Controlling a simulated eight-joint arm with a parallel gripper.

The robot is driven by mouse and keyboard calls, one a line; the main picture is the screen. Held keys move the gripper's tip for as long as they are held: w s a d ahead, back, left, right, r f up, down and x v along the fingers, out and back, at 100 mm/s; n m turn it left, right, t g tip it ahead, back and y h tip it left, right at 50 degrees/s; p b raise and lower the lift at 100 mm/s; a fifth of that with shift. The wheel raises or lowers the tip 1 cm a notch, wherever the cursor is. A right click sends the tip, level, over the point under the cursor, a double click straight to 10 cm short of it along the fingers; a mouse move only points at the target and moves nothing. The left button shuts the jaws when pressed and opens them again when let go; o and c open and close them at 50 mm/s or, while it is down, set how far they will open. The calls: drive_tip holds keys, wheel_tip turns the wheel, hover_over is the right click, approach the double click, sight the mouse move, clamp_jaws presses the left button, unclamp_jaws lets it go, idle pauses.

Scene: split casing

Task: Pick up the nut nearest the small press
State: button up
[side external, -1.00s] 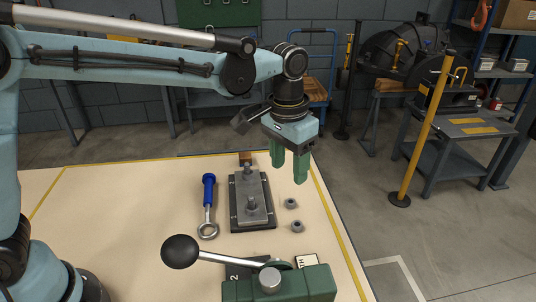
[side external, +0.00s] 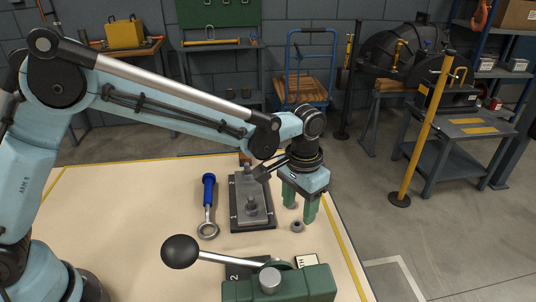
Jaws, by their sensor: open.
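The nut nearest the small press (side external: 297,226) is a small grey ring lying on the cream table, to the right of the black plate. The small press (side external: 305,284) is green, with a lever ending in a black ball, at the front edge of the view. My gripper (side external: 300,212) is open and points down, its two green fingers low over the table just behind this nut in the picture. I cannot tell whether the fingertips touch the table. The other nut is mostly or wholly hidden behind the left finger.
A black plate with a grey casing part and upright studs (side external: 251,206) stands left of my gripper. A blue-handled ring spanner (side external: 208,205) lies farther left. Dark label plates (side external: 243,268) lie by the press. The left of the table is clear.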

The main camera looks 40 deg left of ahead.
drive_tip(key=shift+d+f, duration=0.2)
drive_tip(key=shift+f, duration=1.75)
drive_tip(key=shift+c, duration=0.4)
clamp_jaws()
